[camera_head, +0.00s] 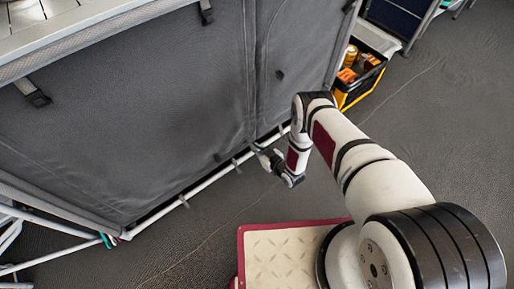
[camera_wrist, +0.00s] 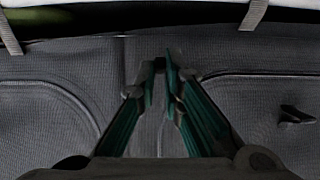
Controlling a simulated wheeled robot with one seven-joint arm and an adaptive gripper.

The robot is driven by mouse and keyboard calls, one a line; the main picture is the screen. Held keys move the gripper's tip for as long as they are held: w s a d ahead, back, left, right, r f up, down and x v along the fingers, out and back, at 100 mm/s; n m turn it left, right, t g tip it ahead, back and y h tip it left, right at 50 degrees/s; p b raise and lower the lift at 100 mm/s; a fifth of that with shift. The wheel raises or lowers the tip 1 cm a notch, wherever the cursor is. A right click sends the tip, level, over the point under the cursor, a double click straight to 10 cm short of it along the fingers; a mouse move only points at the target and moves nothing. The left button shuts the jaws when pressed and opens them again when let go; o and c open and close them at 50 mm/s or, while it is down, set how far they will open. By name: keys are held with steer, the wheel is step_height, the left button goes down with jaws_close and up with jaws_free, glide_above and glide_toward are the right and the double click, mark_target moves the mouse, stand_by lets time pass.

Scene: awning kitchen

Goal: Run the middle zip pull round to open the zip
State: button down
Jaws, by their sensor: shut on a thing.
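A grey fabric cabinet front (camera_head: 150,110) carries curved zip lines and fills most of the wrist view too (camera_wrist: 60,65). My gripper (camera_head: 266,158) is at the low edge of this front, near the bottom of the upright seams. In the wrist view my gripper (camera_wrist: 160,72) has its teal-padded fingers drawn together at the tips, against the fabric. A small dark piece, the middle zip pull (camera_wrist: 160,63), shows between the tips, mostly hidden by them.
A white frame tube (camera_head: 205,186) runs along the cabinet's bottom, with straps around it. A black and yellow crate (camera_head: 357,86) with items stands beyond the cabinet's right end. The grey floor (camera_head: 440,130) at right is clear.

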steer(key=shift+w+d, duration=0.1)
steer(key=shift+d, duration=0.25)
steer(key=c, duration=1.7)
jaws_free()
steer(key=shift+f, duration=0.1)
steer(key=v, duration=1.2)
